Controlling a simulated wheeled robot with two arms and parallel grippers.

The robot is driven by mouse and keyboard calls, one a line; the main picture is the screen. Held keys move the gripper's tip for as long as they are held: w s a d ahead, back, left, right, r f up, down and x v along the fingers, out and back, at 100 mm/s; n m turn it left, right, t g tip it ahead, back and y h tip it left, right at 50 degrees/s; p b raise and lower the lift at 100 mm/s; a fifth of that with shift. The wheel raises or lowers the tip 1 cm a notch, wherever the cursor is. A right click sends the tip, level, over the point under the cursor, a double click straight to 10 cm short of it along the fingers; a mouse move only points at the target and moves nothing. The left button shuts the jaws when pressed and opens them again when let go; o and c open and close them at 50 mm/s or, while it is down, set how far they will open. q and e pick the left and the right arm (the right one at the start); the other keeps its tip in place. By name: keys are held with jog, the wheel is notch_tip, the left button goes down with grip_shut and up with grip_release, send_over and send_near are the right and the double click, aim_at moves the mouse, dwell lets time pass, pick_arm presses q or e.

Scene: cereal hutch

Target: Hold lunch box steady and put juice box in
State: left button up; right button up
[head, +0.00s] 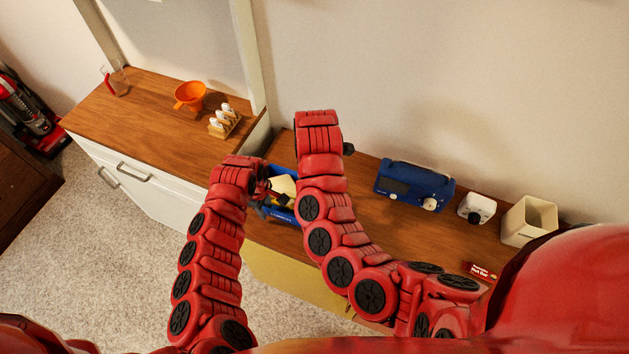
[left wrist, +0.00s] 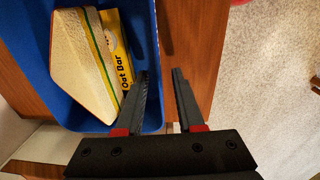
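The blue lunch box (head: 285,213) stands on the lower wooden counter, partly covered by my arms. In the left wrist view, the lunch box (left wrist: 70,112) holds a wedge-shaped sandwich (left wrist: 75,60) and a yellow oat bar (left wrist: 117,50). My left gripper (left wrist: 162,85) is open at the box's side wall, one finger on the inner side and one outside, with a gap between them. It also shows at the box's left end in the head view (head: 266,190). My right gripper is mostly hidden by its own arm; only a dark part (head: 348,148) shows. I cannot make out a juice box.
A blue radio (head: 414,185), a small white device (head: 477,207), a cream container (head: 529,221) and a red nut bar (head: 481,271) are to the right on the counter.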

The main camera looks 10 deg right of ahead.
pick_arm(q)
jog(key=shift+r, duration=0.1)
notch_tip(320, 180, up, 12)
jog(key=shift+s+a, duration=0.15)
jog(key=shift+s, duration=0.1)
dwell(0.5)
